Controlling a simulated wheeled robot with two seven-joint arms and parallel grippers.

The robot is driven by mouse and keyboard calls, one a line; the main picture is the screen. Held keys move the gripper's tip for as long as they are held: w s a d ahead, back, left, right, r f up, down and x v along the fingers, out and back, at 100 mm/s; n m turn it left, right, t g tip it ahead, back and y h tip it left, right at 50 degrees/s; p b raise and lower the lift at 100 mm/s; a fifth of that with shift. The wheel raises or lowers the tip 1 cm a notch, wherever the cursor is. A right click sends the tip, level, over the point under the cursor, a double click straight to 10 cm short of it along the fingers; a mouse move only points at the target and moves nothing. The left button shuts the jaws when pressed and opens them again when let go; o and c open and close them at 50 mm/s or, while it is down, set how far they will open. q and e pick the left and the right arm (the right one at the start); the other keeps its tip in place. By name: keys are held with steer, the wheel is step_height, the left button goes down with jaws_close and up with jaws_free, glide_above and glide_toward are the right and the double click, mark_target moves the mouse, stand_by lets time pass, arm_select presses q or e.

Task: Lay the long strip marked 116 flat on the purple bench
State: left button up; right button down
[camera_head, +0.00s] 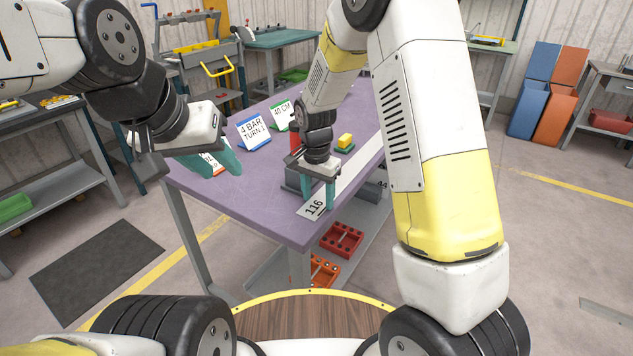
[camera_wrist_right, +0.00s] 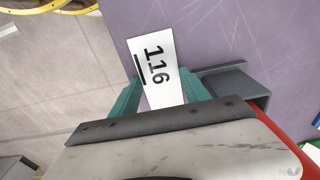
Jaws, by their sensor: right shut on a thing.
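The long white strip marked 116 (camera_head: 314,207) runs along the right side of the purple bench (camera_head: 245,205), from the near corner toward the back. My right gripper (camera_head: 319,192) is shut on it near its marked end. In the right wrist view the strip (camera_wrist_right: 153,62) lies between the two teal fingers (camera_wrist_right: 163,95), its marked end pointing out past them over the bench edge area. I cannot tell whether the strip touches the bench top. My left gripper (camera_head: 216,162) is open and empty above the bench's left side, with its teal fingers apart.
A grey block (camera_wrist_right: 232,82) stands beside the right gripper. Cards reading "4 BAR TURN 1" (camera_head: 253,130) and "40 CM" (camera_head: 281,114) and a yellow block (camera_head: 345,141) stand farther back. The bench's near left is clear.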

steer(key=shift+s+f, duration=0.25)
steer(key=shift+f, duration=0.45)
steer(key=shift+c, duration=2.2)
jaws_free()
steer(key=shift+d, duration=0.1)
steer(key=shift+w+r, duration=0.2)
steer(key=shift+r, duration=0.25)
step_height(320, 180, up, 9)
steer(key=s+d+r+n+t+y, duration=0.25)
steer(key=s+d+r, duration=0.45)
steer(key=s+r, duration=0.4)
steer(key=s+d+r+n+t, duration=0.1)
steer(key=s+d+r+n, duration=0.1)
steer(key=s, duration=0.3)
steer(key=s+d+r+n+t, duration=0.2)
steer(key=s+n, duration=0.1)
steer(key=s, duration=0.2)
steer(key=shift+s+d+r, duration=0.2)
steer(key=shift+s+r, duration=0.1)
steer(key=shift+r, duration=0.05)
